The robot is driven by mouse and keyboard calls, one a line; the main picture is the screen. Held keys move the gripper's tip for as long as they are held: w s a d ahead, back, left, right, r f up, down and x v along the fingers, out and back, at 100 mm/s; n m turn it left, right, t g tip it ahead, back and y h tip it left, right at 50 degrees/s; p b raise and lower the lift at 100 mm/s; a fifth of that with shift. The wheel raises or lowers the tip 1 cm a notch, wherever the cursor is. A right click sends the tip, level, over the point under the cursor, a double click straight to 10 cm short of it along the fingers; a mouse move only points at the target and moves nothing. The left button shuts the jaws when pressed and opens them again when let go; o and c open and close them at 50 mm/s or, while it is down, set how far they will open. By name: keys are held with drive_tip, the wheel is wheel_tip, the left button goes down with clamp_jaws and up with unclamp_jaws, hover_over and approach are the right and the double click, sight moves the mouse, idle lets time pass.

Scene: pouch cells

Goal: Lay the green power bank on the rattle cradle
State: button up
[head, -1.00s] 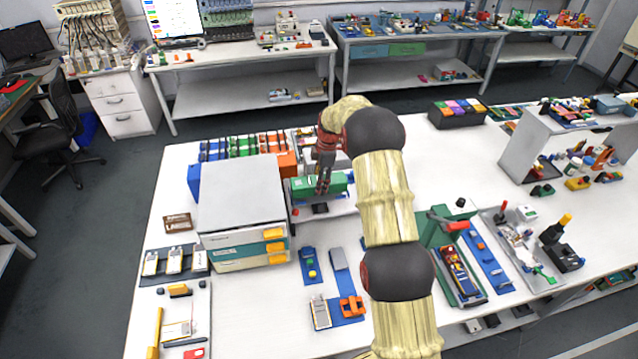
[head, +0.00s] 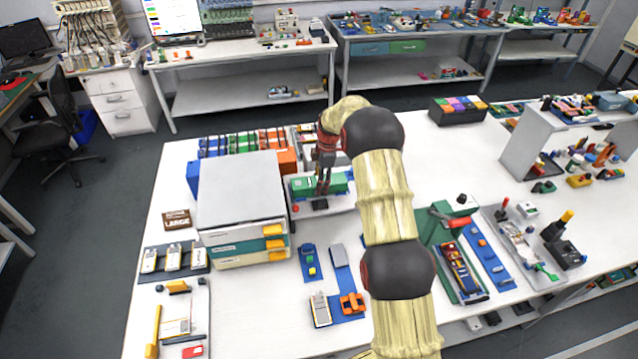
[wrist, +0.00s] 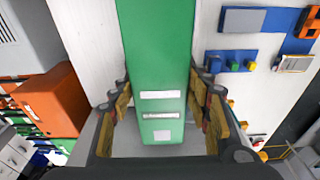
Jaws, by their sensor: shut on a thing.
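The green power bank (head: 337,184) is a long green box with white labels at one end. It also shows in the wrist view (wrist: 158,40), lying between the two fingers. My gripper (head: 323,180) is shut on it from above; in the wrist view my gripper (wrist: 160,88) has one finger on each long side. The power bank is level, over or on a pale grey tray (head: 342,205) right of the drawer cabinet. I cannot tell whether its underside touches the tray. I cannot surely pick out the rattle cradle; this tray may be part of it.
A grey-topped drawer cabinet (head: 240,190) stands close on the left, with an orange box (head: 287,161) behind. In front are blue mats (head: 340,256) with small parts. A green press (head: 437,231) stands to the right. Table between my arm and the divided black box (head: 458,110) is clear.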

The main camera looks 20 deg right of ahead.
drive_tip(key=o, duration=1.5)
drive_tip(key=shift+o, duration=0.3)
wheel_tip(320, 180, up, 12)
drive_tip(key=d, duration=0.1)
drive_tip(key=shift+s+d, duration=0.15)
drive_tip(key=shift+d, duration=0.25)
drive_tip(key=shift+f, duration=0.15)
